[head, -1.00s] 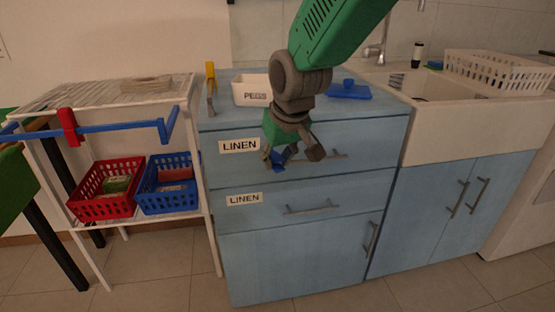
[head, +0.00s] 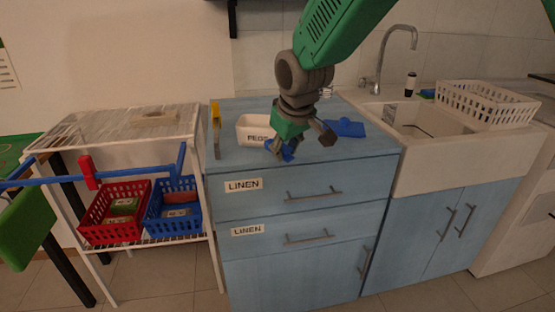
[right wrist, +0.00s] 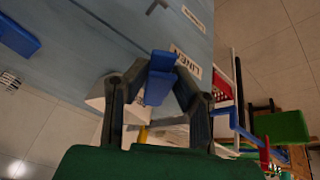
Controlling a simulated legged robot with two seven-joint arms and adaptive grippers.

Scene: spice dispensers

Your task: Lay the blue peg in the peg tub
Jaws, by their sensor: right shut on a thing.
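My right gripper (head: 296,146) is shut on the blue peg (head: 281,150) and holds it near the front edge of the cabinet top. The peg tub (head: 246,129) is a white tub marked PEGS, standing on the blue cabinet. The gripper is in front and to the right of it and hides part of its right side. In the right wrist view the peg (right wrist: 159,80) is between the two fingers, and part of the white tub (right wrist: 97,97) shows behind the left finger. My left gripper is not in view.
A yellow-topped tool (head: 215,118) stands left of the tub. A flat blue object (head: 346,129) lies to its right. The sink (head: 440,125) is further right. A rack with a red basket (head: 112,222) and a blue basket (head: 173,213) stands left.

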